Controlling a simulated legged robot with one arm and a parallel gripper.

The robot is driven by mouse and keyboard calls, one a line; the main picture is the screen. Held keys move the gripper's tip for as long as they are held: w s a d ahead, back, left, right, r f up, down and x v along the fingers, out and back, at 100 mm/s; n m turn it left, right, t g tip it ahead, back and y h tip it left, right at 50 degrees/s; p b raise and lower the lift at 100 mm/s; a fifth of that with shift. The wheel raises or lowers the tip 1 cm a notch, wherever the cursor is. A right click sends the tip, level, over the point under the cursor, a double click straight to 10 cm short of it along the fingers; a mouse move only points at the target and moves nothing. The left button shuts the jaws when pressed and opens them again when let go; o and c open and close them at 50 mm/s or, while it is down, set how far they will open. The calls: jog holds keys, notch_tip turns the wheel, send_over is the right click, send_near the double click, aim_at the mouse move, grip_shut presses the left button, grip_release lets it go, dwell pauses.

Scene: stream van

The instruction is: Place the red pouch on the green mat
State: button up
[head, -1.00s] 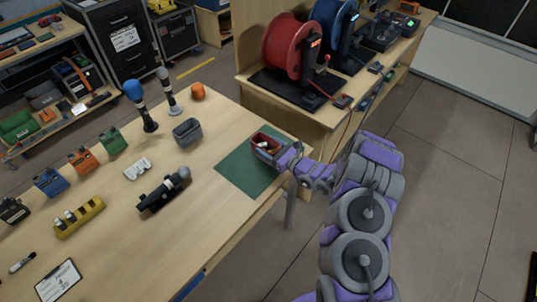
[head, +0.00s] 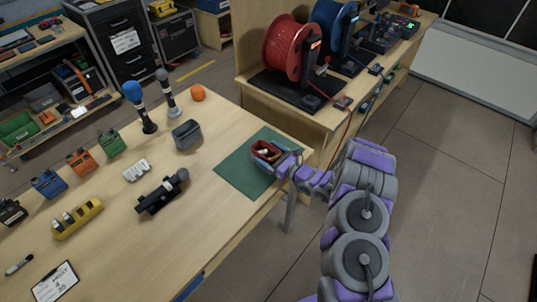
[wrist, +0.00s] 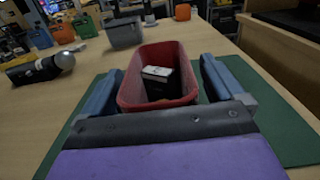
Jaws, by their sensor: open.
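The red pouch (head: 262,147), an open-topped red container with a white-topped dark item inside, is on the green mat (head: 236,172) near the table's right edge. My gripper (head: 273,155) is at the pouch, reaching in from the right. In the wrist view the pouch (wrist: 160,98) stands upright between the two spread blue-grey fingers (wrist: 160,85), with a gap visible on each side. The green mat (wrist: 265,110) spreads around and beyond it. The pouch's underside is hidden.
A grey bin (head: 187,135) stands left of the mat, with a black microphone-like device (head: 162,192) nearer. An orange ball-like item (head: 198,93) lies behind the bin. Another bench with red (head: 290,48) and blue reels stands beyond. Bare mat lies left of the pouch.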

jog(key=p+v, duration=0.2)
jog(key=v, duration=0.9)
jog(key=s+a+r+n+g+y, duration=0.2)
jog(key=s+a+r+n+g, duration=0.2)
jog(key=r, duration=0.4)
jog(key=s+a+r+n+g+y, duration=0.25)
jog(key=a+r+n, duration=0.2)
jog(key=r, duration=0.25)
jog(key=s+a+r+n+g+h, duration=0.4)
jog(key=s+r+n+g, duration=0.5)
jog(key=s, duration=0.5)
jog(key=s+d+r+n+h, duration=0.1)
jog(key=s+d+n+h, duration=0.25)
jog(key=s, duration=0.35)
jog(key=s+d+r+n+h, duration=0.2)
jog(key=s+d+h, duration=0.15)
jog(key=s, duration=0.35)
jog(key=s+d+n+t+h, duration=0.1)
jog(key=s+d+h, duration=0.3)
jog(key=d, duration=0.2)
jog(key=s+d+r+n+t+h, duration=0.1)
jog(key=s+d+h, duration=0.2)
jog(key=d, duration=0.4)
jog(key=shift+s+t+h, duration=0.35)
jog(key=shift+s, duration=0.05)
jog(key=shift+r, duration=0.1)
